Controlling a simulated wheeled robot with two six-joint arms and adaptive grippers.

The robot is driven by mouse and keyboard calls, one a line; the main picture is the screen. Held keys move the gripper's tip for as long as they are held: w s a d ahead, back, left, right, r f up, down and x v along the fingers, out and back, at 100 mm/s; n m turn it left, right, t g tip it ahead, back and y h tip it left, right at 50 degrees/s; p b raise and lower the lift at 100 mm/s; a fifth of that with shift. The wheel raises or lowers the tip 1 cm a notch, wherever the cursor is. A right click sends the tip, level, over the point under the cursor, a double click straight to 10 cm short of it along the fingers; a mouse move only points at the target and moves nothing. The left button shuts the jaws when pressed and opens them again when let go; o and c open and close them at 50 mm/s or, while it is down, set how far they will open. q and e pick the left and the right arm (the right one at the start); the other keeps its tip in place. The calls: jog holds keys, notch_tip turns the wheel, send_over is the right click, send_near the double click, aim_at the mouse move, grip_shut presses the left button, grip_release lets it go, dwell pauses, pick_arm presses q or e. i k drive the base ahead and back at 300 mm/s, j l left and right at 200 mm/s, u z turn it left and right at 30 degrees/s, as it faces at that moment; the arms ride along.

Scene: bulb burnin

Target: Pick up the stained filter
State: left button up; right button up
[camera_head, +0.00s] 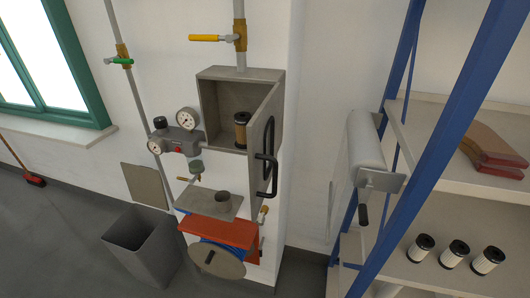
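A brownish, stained-looking filter (241,132) with dark ends stands upright inside an open grey metal box (222,98) on the wall. The box's door (268,130) is swung open to the right and has a black handle (270,158). Three white filters with black caps stand upright on the lower right shelf: a left one (421,248), a middle one (455,254) and a right one (487,260). Neither of my grippers is in view.
Gauges (186,119), pipes and a yellow-handled valve (205,38) surround the box. Below are a grey ledge (195,197), a red bracket (230,234) and a reel (217,260). A grey bin (145,245) stands on the floor. A blue-framed shelf (442,130) stands right.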

aim_at(241, 119)
jog(key=z, duration=1.55)
jog(key=k+j, duration=0.4)
jog(key=k, duration=0.15)
jog(key=k+j, duration=0.4)
jog(key=k, duration=0.1)
